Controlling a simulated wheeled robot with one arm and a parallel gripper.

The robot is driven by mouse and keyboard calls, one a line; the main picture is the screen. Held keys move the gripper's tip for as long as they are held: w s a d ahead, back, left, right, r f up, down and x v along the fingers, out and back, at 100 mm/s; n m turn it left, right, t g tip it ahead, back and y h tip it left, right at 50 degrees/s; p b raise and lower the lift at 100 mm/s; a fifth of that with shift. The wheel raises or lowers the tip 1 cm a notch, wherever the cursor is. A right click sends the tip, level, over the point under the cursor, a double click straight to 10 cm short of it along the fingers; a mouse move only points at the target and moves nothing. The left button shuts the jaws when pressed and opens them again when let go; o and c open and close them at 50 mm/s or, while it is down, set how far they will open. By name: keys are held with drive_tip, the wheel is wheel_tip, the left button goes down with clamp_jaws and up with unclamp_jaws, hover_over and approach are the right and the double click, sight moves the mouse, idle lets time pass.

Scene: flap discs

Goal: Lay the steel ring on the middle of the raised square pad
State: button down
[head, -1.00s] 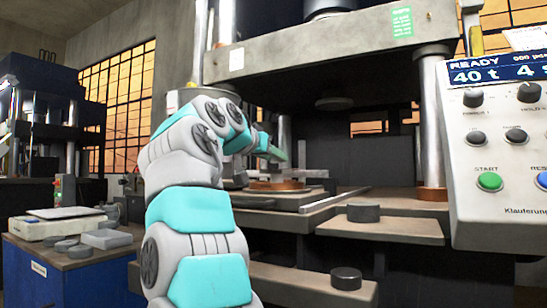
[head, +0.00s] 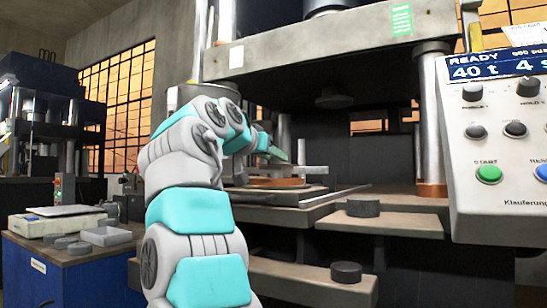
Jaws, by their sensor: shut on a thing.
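My arm reaches into the press, and my gripper (head: 301,157) is small and partly hidden behind my wrist. It is shut on a flat grey piece, which looks like the steel ring (head: 314,170). The ring is low over a round copper-coloured piece (head: 290,183) on the press's lower plate (head: 315,193). Whether the ring touches anything below is too small to tell. I cannot make out the raised square pad clearly; my arm covers part of that area.
The press's upper block (head: 330,50) hangs above, between steel columns (head: 430,120). A control box (head: 505,150) stands at right. Dark discs rest on the front ledges (head: 363,208) (head: 346,272). A blue bench (head: 70,275) with a scale (head: 60,221) is at left.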

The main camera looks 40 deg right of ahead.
drive_tip(key=shift+f, duration=0.2)
idle(0.5)
drive_tip(key=c, duration=0.5)
unclamp_jaws()
drive_tip(key=shift+a, duration=0.15)
drive_tip(key=b+v, duration=0.1)
drive_tip(key=v, duration=0.6)
drive_tip(key=shift+s+a+r, duration=0.1)
drive_tip(key=shift+s+a, duration=0.1)
drive_tip(key=shift+a, duration=0.1)
